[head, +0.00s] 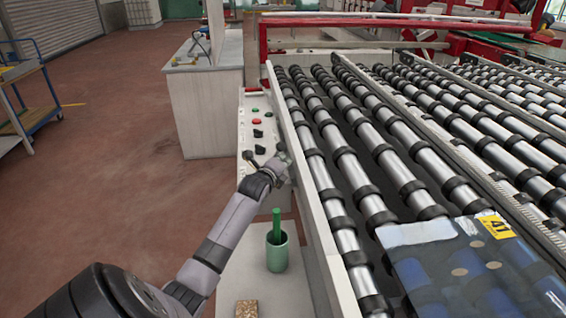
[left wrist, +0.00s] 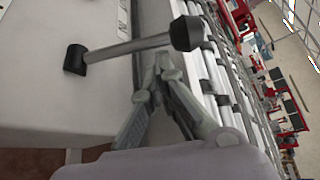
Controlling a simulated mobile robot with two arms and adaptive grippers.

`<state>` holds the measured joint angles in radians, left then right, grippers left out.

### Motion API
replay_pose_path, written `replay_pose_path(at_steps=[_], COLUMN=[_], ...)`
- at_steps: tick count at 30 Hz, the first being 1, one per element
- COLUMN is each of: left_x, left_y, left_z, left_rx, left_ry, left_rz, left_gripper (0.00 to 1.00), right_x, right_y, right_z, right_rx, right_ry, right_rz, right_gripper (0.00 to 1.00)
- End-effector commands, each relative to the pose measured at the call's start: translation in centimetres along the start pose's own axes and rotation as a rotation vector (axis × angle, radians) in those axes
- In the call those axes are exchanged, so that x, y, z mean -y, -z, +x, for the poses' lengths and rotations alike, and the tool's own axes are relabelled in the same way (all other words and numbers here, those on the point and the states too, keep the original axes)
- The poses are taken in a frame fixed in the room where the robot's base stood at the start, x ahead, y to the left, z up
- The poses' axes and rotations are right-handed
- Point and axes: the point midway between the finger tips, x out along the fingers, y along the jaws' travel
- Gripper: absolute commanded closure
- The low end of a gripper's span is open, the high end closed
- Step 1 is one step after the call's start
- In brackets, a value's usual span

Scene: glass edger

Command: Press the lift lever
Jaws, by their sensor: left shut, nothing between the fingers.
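The lift lever (left wrist: 128,48) shows in the left wrist view as a grey rod with a black base on the pale panel and a black knob at its right end. In the head view its black base (head: 248,156) shows on the control panel, and my left gripper hides much of the rest. My left gripper (head: 282,163) is beside the lever, between the panel and the roller bed. Its fingers (left wrist: 160,68) are shut and empty, with the tips just below the knob in the wrist picture. I cannot tell whether they touch the lever.
The control panel (head: 246,128) has red, green and black controls. The roller conveyor (head: 345,165) lies to the right, with a glass sheet (head: 455,270) labelled in yellow. A green cup (head: 277,256) and a speckled brown block (head: 246,308) stand nearer. The red floor at left is open.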

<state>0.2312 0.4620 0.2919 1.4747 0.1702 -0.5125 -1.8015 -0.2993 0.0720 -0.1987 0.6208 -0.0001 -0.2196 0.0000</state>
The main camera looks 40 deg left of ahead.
Motion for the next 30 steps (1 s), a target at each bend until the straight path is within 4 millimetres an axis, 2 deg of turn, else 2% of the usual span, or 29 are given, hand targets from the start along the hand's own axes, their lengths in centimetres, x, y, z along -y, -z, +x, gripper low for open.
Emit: replay_pose_path(at_steps=[12,30], left_x=[-0.05,0.12], left_y=[-0.15,-0.9], left_z=[-0.08,-0.49], left_rx=[0.0,0.0], left_ry=[0.008,0.062], left_rz=[-0.014,-0.104], left_gripper=[1.0,1.0], right_x=[-0.7,-0.71], right_y=[-0.39,-0.4], right_z=[0.06,0.35], right_rx=[0.006,0.005], right_ry=[-0.008,-0.008], right_rz=[-0.005,-0.006], right_gripper=[0.6,0.6])
